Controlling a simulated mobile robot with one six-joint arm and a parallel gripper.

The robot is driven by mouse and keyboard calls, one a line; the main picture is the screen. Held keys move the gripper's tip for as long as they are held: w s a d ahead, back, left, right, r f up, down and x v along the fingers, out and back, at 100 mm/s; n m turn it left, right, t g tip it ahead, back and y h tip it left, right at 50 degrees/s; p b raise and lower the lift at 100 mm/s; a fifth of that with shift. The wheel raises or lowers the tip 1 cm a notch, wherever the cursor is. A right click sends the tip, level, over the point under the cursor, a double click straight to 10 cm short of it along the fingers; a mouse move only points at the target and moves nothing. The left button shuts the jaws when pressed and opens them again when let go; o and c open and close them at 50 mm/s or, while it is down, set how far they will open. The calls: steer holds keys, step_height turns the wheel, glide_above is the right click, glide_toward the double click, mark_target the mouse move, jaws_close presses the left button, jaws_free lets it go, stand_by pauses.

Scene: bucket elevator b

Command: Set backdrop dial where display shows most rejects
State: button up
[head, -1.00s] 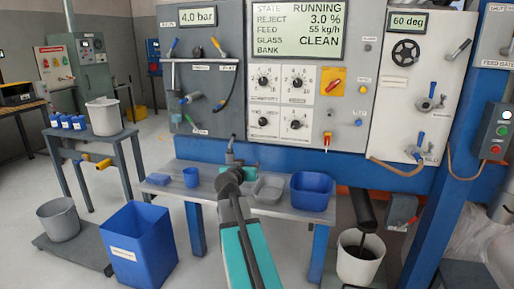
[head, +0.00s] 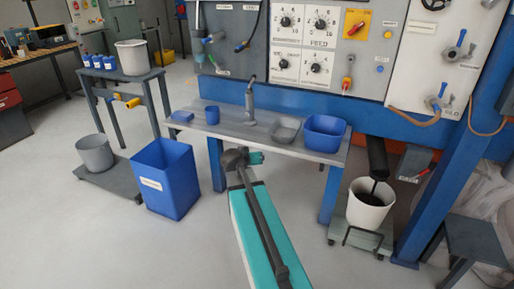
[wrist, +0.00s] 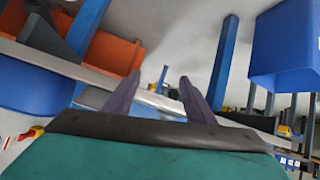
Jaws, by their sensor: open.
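Four black dials sit on white plates on the grey panel in the head view: upper left (head: 286,21), upper right (head: 320,24), lower left (head: 281,64) and lower right (head: 316,68). Their labels are too small to read surely, so I cannot tell which is the backdrop dial. The display is out of view above. My gripper (wrist: 160,84) shows in the wrist view with two dark fingers apart and nothing between them. In the head view my arm reaches toward the bench, below and apart from the dials.
A yellow plate with a red switch (head: 357,24) is right of the dials. A blue bin (head: 165,180) stands left. Floor between is clear.

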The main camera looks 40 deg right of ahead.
steer(key=s+a+f+n+g+y, duration=0.1)
steer(key=s+a+f+g+y, duration=0.1)
steer(key=s+a+f, duration=0.6)
steer(key=s+a+f+n+g+y, duration=0.15)
steer(key=a+f, duration=0.35)
steer(key=f, duration=0.7)
steer(key=s+a+f+n+g+y, duration=0.2)
steer(key=s+a+f, duration=0.35)
steer(key=f, duration=0.45)
steer(key=s+a+f+n+g+y, duration=0.1)
steer(key=s+a+f, duration=0.3)
steer(key=s, duration=0.4)
steer(key=s+a+f+n+g+y, duration=0.1)
steer(key=s+a+f+g, duration=0.2)
steer(key=s+a+f, duration=0.2)
steer(key=s+a+f+n+g+y, duration=0.1)
steer(key=s+a+f, duration=0.4)
steer(key=s, duration=0.8)
steer(key=shift+a+f+g, duration=0.15)
steer(key=shift+a+g, duration=0.5)
steer(key=shift+a, duration=0.6)
steer(key=shift+s, duration=0.1)
steer(key=c, duration=0.5)
steer(key=shift+a, duration=0.1)
